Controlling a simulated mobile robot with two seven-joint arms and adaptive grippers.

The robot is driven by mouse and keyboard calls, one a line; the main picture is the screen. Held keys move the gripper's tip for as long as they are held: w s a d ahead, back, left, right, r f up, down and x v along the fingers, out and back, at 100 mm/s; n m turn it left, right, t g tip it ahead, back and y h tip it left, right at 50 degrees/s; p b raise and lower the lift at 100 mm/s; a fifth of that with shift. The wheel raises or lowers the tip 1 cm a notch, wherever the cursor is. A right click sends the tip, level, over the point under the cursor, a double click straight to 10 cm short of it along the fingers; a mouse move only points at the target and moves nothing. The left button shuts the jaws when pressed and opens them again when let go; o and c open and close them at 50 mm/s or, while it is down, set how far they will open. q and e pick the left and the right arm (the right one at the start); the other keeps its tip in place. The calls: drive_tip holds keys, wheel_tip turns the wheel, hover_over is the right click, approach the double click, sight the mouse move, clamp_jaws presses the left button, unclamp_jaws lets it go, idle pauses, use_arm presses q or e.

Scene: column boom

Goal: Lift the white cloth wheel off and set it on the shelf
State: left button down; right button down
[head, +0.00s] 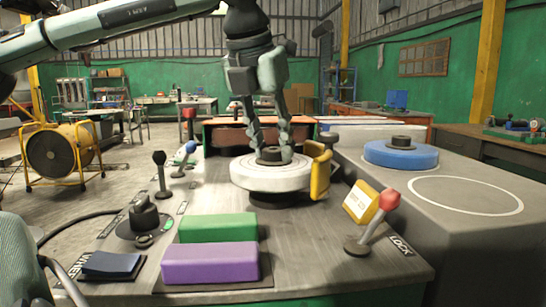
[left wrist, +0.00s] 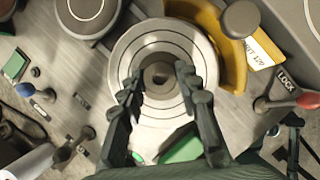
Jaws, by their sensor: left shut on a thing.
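The white cloth wheel (head: 262,180) lies flat above a dark round base (head: 273,202) on the machine top; I cannot tell whether a gap separates them. My left gripper (head: 271,153) points down from above, its fingers shut on the wheel's dark hub. The left wrist view shows the fingers (left wrist: 160,80) on either side of the hub, with the pale ringed wheel (left wrist: 134,44) around it. The grey shelf (head: 400,195) at the right bears a blue wheel (head: 400,156) and an empty white circle outline (head: 466,195). My right gripper is not in view.
A yellow curved guard (head: 320,172) stands close against the wheel's right side. A red-knobbed lever (head: 380,215) and a yellow tag (head: 360,203) are at front right. Green (head: 218,228) and purple (head: 210,264) blocks lie in front. Black and blue-knobbed levers stand left.

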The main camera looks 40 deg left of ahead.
sight(268, 149)
use_arm(q)
drive_tip(key=shift+r, duration=0.45)
drive_tip(key=r, duration=0.3)
drive_tip(key=shift+s+a+r, duration=0.15)
drive_tip(key=shift+a+r, duration=0.15)
drive_tip(key=shift+r, duration=0.05)
drive_tip(key=s+a+r, duration=0.5)
drive_tip(key=a+r, duration=0.1)
drive_tip(key=a, duration=0.3)
drive_tip(key=shift+s+a+r, duration=0.15)
drive_tip(key=shift+a, duration=0.15)
